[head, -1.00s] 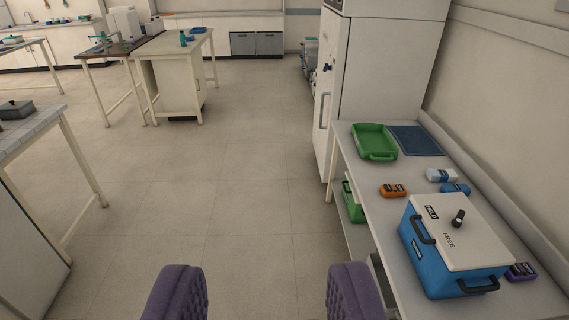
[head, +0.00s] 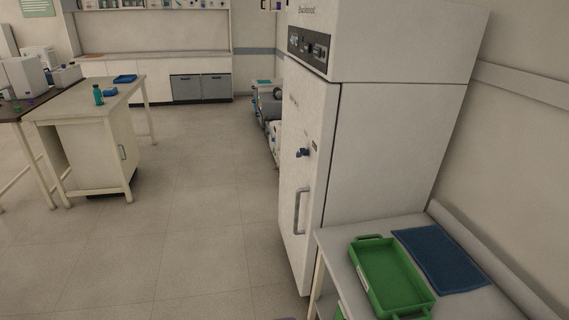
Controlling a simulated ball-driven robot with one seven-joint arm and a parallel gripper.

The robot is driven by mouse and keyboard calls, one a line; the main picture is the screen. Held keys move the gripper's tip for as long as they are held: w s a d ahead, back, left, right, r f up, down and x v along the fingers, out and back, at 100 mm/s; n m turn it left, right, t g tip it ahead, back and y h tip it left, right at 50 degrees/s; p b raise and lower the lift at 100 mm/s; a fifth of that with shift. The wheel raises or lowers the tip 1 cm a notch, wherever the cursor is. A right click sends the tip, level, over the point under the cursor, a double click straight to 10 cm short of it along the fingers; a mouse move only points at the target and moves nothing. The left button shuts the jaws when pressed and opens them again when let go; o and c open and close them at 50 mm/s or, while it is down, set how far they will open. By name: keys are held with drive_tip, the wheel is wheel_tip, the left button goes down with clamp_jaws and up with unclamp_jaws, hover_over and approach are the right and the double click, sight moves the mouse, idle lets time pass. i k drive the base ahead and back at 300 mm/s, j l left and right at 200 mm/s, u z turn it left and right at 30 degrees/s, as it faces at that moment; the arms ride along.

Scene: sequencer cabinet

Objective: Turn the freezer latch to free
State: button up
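The tall white freezer (head: 391,140) stands right of centre in the head view, its door seen at a slant on the left side. A small dark blue latch knob (head: 302,153) sits on the door at mid height, with a small dark label beside it. Its exact angle is too small to tell. A grey vertical handle (head: 298,211) is below it.
A bench with a green tray (head: 362,271) and a blue mat (head: 441,259) stands in front of the freezer at lower right. Grey equipment (head: 268,108) is on the floor beyond. A white cabinet table (head: 88,139) is at left. The floor (head: 190,215) between is clear.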

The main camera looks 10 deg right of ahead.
sight(303, 152)
drive_tip(key=i+j+z, duration=0.1)
drive_tip(key=i+z, duration=0.3)
drive_tip(key=i+j, duration=0.1)
drive_tip(key=i, duration=0.45)
drive_tip(key=i+z, duration=0.1)
drive_tip(key=i, duration=0.45)
drive_tip(key=i+j, duration=0.2)
drive_tip(key=i, duration=0.35)
drive_tip(key=i+j+z, duration=0.1)
drive_tip(key=i, duration=0.45)
drive_tip(key=i+j, duration=0.15)
drive_tip(key=i, duration=0.4)
drive_tip(key=z, duration=0.05)
